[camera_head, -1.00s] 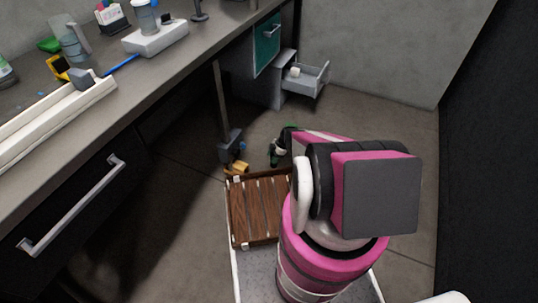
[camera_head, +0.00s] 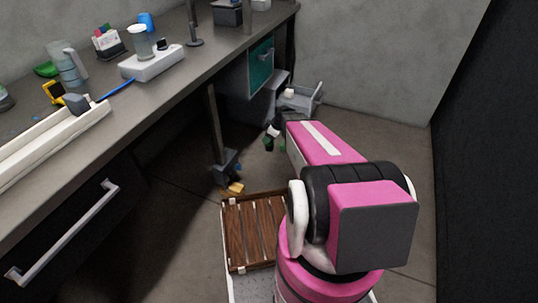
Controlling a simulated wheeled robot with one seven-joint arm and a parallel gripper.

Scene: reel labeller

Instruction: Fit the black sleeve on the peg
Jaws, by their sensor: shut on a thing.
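My pink arm reaches away from me over the floor. My gripper (camera_head: 272,138) shows small at its far end, partly hidden by the arm, with white, black and green parts. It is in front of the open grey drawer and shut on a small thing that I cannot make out. I cannot pick out the black sleeve for certain. A dark upright post on a round base (camera_head: 194,38) stands on the bench; I cannot tell whether it is the peg.
The bench (camera_head: 165,85) runs along the left, with a white box (camera_head: 150,64) and a long white tray (camera_head: 50,133) on it. A grey drawer (camera_head: 305,101) stands open under its far end. A wooden slatted crate (camera_head: 250,232) is beside my arm. Floor shows right of the arm.

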